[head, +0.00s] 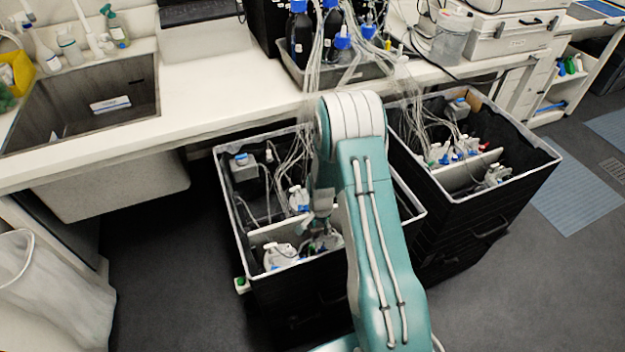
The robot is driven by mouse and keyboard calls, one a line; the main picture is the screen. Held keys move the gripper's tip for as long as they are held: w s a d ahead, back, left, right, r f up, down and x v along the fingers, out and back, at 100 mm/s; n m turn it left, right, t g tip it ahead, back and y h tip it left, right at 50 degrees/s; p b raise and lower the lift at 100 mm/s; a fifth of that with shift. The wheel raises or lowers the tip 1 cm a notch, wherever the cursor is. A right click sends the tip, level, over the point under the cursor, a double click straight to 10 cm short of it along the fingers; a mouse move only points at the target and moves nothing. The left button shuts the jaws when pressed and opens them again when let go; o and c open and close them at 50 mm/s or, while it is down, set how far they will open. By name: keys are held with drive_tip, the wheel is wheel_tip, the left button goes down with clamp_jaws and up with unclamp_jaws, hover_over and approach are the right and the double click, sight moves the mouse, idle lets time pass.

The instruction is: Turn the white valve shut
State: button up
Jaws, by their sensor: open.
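I cannot single out the white valve in the head view. White plastic parts (281,256) with bits of blue sit inside the left black bin (375,322), but they are too small to tell a valve handle among them. My teal arm reaches over this bin and hides part of its right side. My gripper (322,238) hangs inside the bin, just right of the white parts. It is open, and I see nothing held in it. Its fingertips are small and dark, and I cannot tell whether they touch anything.
A second black bin (472,218) with tubes and bottles stands at the right. Thin tubes (322,50) run down from bottles on the white counter (215,95). A sink (80,100) is at the left. A clear bag-lined bin (50,300) stands lower left. The floor between is clear.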

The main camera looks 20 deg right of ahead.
drive_tip(key=s+a+r+n, duration=0.1)
drive_tip(key=s+r+n, duration=0.1)
drive_tip(key=r, duration=0.8)
drive_tip(key=s+a+r+n+t, duration=0.1)
drive_tip(key=r+n, duration=0.4)
drive_tip(key=r, duration=0.5)
drive_tip(key=s+a+r+n+t, duration=0.1)
drive_tip(key=s+a+r+n, duration=0.2)
drive_tip(key=r, duration=0.7)
drive_tip(key=shift+s+a, duration=0.15)
drive_tip(key=shift+s, duration=0.3)
drive_tip(key=shift+r, duration=0.1)
